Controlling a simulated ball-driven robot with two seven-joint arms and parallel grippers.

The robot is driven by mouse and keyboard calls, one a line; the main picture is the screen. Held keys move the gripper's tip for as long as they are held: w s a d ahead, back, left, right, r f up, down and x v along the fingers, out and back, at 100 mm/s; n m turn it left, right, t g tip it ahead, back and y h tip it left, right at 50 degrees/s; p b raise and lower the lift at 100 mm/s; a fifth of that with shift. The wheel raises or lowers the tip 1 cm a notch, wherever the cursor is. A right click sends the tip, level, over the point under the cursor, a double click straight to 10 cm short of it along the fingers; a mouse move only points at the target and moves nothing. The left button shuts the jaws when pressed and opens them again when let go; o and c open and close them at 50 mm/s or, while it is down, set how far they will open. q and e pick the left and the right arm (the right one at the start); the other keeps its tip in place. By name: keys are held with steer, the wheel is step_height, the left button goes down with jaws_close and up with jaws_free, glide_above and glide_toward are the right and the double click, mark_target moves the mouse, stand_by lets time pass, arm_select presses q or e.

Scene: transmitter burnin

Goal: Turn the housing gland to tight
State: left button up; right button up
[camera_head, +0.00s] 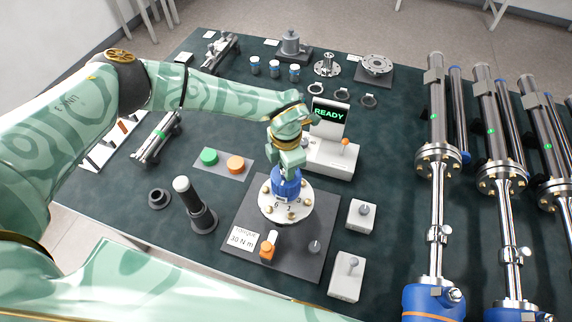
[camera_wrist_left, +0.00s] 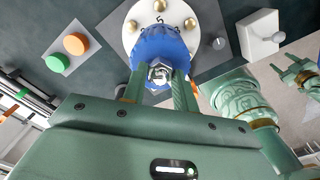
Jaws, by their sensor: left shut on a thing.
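The blue transmitter housing (camera_head: 287,188) stands upright on a round white flange (camera_head: 271,212) with numbered brass bolts. In the left wrist view the housing (camera_wrist_left: 158,45) carries a metal hex gland (camera_wrist_left: 160,72) facing the camera. My left gripper (camera_head: 289,166) comes down over the housing from above. In the left wrist view its fingers (camera_wrist_left: 160,92) lie either side of the gland and are shut on it. The head view hides the gland behind the gripper. Another green gripper, seemingly my right one (camera_wrist_left: 302,76), shows at the right of the wrist view; its jaw state is unclear.
The flange sits on a dark plate (camera_head: 308,268) with a "Torque 30 N m" card (camera_head: 243,239) and an orange block (camera_head: 268,247). A display (camera_head: 329,115) reads READY. Green (camera_head: 209,156) and orange (camera_head: 235,163) buttons stand left. Tall metal cylinders (camera_head: 437,110) stand right.

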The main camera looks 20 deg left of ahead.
stand_by(0.4)
arm_select(q)
steer(key=o, duration=1)
steer(key=shift+r, duration=0.1)
step_height(320, 180, up, 16)
steer(key=shift+r, duration=0.1)
